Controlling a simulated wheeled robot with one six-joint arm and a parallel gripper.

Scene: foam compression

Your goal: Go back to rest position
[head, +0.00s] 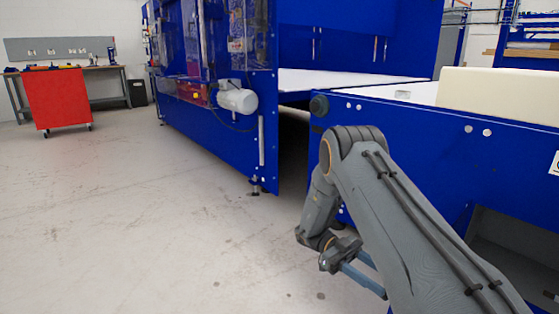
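My arm reaches in from the lower right of the head view, bent at a high elbow, with its far part hanging down in front of the blue machine. My gripper (362,275) is low, near the bottom middle, over the grey floor. Its bluish-grey fingers point down and to the right and are partly hidden behind my own arm link. I see nothing held, but the fingertips are not clear enough to tell whether it is open or shut. A cream foam block (498,92) lies on the machine's table at the right, well apart from the gripper.
The blue machine (220,135) with a grey motor (237,101) stands at the centre. Its blue table section (400,130) is close behind my arm. A red cart (57,98) and a workbench (103,88) stand far left. The floor (120,210) at left is clear.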

